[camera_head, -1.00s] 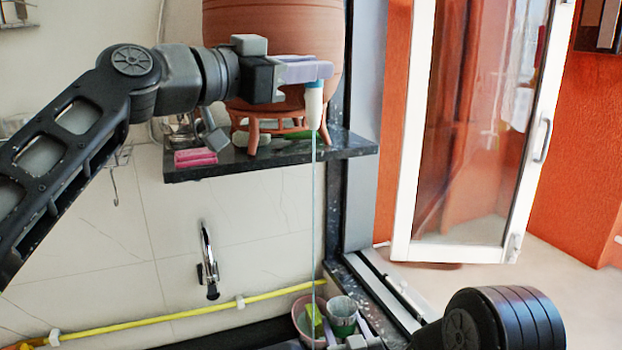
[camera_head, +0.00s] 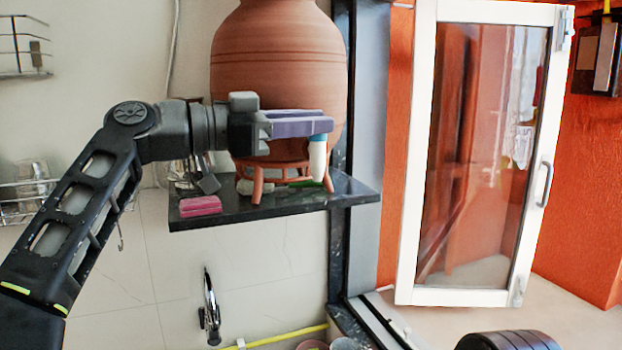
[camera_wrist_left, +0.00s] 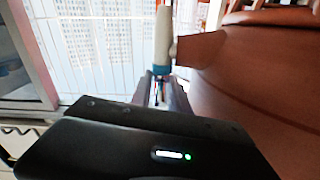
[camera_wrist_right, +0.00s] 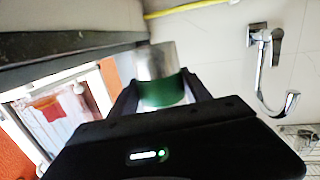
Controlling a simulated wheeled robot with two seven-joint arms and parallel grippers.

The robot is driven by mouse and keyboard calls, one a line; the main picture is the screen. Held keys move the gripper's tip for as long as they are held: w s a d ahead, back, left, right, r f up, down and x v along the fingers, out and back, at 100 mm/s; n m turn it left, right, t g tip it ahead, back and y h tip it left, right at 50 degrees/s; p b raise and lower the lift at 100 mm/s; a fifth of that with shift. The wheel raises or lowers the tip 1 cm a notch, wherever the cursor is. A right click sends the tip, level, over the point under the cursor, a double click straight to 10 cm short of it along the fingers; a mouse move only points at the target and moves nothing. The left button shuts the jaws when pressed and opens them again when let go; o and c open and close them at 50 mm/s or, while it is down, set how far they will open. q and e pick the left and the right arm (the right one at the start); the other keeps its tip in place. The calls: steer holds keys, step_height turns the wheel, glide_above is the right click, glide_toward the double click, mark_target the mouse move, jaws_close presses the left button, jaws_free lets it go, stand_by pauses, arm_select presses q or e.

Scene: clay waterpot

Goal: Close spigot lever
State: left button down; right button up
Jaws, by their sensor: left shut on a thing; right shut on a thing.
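The clay waterpot (camera_head: 280,60) stands on a clay stand (camera_head: 258,178) on the dark shelf. Its white spigot (camera_head: 318,160) with a blue top hangs at the front; it also shows in the left wrist view (camera_wrist_left: 163,40). My left gripper (camera_head: 325,126) is at the spigot's blue top, shut on the lever, which its fingers mostly hide. No water stream shows below the spigot. My right gripper (camera_wrist_right: 162,95) is shut on a cup (camera_wrist_right: 160,85) with a green band. In the head view, only part of my right arm shows, bottom right.
The shelf (camera_head: 280,205) carries a pink sponge (camera_head: 200,205) near its left end. A tap (camera_head: 211,305) and yellow hose (camera_head: 285,338) are below. A white-framed glass door (camera_head: 405,200) stands open at right. A wire rack (camera_head: 20,195) hangs at left.

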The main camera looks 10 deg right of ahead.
arm_select(q)
steer(key=c, duration=1.5)
jaws_free()
steer(key=shift+w, duration=0.1)
steer(key=shift+o, duration=0.2)
